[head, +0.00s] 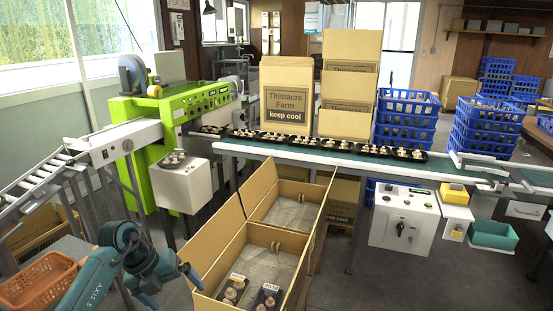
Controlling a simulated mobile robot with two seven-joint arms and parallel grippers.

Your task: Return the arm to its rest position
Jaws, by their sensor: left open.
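My left arm comes in at the lower left, and its teal gripper (172,287) is open with nothing visible between its fingers. It is beside the left wall of an open cardboard carton (222,240); I cannot tell whether it touches the wall. The carton's near part holds two dark mushroom packs, a left pack (232,290) and a right pack (267,297), at its near end. The far part shows only a pale liner. My right gripper is not in view.
Several mushroom trays line the conveyor (450,163) behind the carton. A green machine (150,185) stands at the left, with an orange basket (40,285) on a surface at the lower left. A control box (404,218) and blue crates (405,120) are on the right.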

